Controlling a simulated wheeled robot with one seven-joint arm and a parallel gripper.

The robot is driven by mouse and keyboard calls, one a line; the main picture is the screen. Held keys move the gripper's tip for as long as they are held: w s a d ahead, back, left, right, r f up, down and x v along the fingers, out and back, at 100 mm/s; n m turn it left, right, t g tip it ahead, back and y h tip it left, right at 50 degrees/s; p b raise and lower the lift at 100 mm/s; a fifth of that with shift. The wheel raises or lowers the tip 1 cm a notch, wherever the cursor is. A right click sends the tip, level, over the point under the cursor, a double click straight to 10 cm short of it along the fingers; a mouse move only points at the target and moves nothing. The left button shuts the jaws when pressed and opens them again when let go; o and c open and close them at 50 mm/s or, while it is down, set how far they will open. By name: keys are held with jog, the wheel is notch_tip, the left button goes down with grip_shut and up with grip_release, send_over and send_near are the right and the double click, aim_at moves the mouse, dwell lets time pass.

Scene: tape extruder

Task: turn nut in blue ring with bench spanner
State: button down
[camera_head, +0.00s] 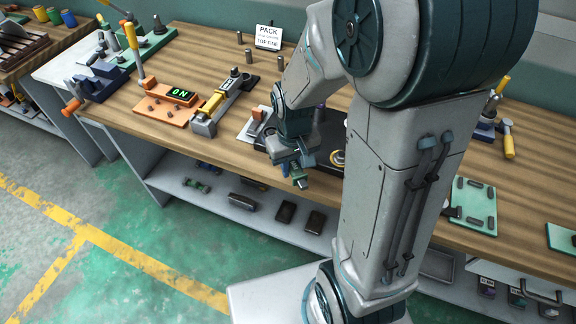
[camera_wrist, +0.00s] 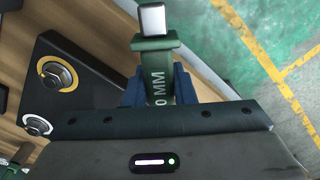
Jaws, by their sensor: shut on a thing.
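My gripper (camera_wrist: 159,84) has its blue fingers shut on a green spanner (camera_wrist: 155,55) with a light metal end and lettering ending in "0 MM". In the head view my gripper (camera_head: 293,157) is over the front edge of the bench, and the spanner (camera_head: 299,181) shows below it. To the left of the spanner in the wrist view, a black plate (camera_wrist: 75,103) carries one nut in a yellow ring (camera_wrist: 57,75) and one in a white ring (camera_wrist: 36,124). The spanner is apart from both nuts. I cannot make out a blue ring; my arm hides much of the plate.
The wooden bench (camera_head: 230,150) holds an orange fixture with an "ON" display (camera_head: 180,95), a grey and yellow clamp device (camera_head: 222,102) and a "PACK" sign (camera_head: 269,37). A green tray (camera_head: 473,205) lies to the right. Clear floor lies in front.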

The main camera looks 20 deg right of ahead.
jog(key=shift+d+n, duration=0.5)
jog(key=shift+d, duration=0.15)
jog(key=shift+w+d, duration=0.1)
jog(key=shift+w+d+n, duration=0.2)
jog(key=shift+d+n, duration=0.25)
jog(key=shift+d, duration=0.1)
jog(key=shift+w+d+n, duration=0.15)
jog(key=shift+d+n, duration=0.3)
jog(key=shift+d, duration=0.05)
jog(key=shift+r, duration=0.15)
jog(key=shift+r+p, duration=1.85)
jog(key=shift+r, duration=0.55)
